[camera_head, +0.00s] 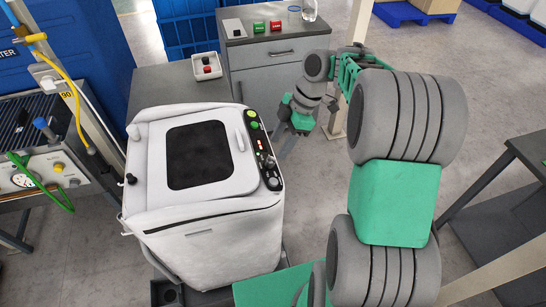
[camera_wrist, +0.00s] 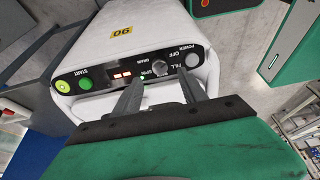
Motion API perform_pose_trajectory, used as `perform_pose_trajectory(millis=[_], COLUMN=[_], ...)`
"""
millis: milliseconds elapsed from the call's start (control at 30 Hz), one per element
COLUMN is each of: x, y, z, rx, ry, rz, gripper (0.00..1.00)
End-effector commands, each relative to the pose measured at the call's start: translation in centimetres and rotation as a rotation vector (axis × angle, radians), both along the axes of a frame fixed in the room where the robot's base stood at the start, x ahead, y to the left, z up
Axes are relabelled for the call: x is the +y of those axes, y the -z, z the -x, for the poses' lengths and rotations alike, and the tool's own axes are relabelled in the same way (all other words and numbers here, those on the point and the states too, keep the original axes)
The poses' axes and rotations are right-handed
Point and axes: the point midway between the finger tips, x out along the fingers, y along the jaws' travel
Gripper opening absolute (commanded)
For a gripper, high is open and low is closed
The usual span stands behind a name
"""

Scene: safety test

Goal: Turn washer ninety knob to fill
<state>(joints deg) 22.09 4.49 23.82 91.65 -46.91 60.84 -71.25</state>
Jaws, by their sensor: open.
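The white washer (camera_head: 225,235) stands left of centre in the head view, with a black control panel (camera_head: 261,150) along its right edge. In the wrist view the panel appears upside down. A round knob (camera_wrist: 162,62) sits among the labels OFF, FILL, SPIN and DRAIN; its pointer direction is too small to tell. My gripper (camera_wrist: 161,77) is open and empty. Its two dark fingers point at the panel, one on each side of the knob's position; contact cannot be told. In the head view my gripper (camera_head: 281,154) is just right of the panel.
A green START button (camera_wrist: 86,84) is farther along the panel. A control box (camera_head: 206,66) rests on the bench behind the washer. A grey cabinet (camera_head: 275,75) stands behind; a table (camera_head: 500,190) is at right.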

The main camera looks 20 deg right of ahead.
Motion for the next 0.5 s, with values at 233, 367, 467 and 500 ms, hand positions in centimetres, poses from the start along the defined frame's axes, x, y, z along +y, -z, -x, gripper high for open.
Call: perform_pose_trajectory(millis=[233, 367, 467, 500], x=[1.8, 2.2, 2.3, 2.2], y=[4.2, 5.5, 5.8, 5.8], z=[0.1, 0.1, 0.1, 0.1], rx=[0.002, 0.002, 0.001, 0.000], ry=[0.005, 0.007, 0.008, 0.009], rz=[0.000, 0.001, 0.003, 0.003], gripper=[0.50, 0.50, 0.50, 0.50])
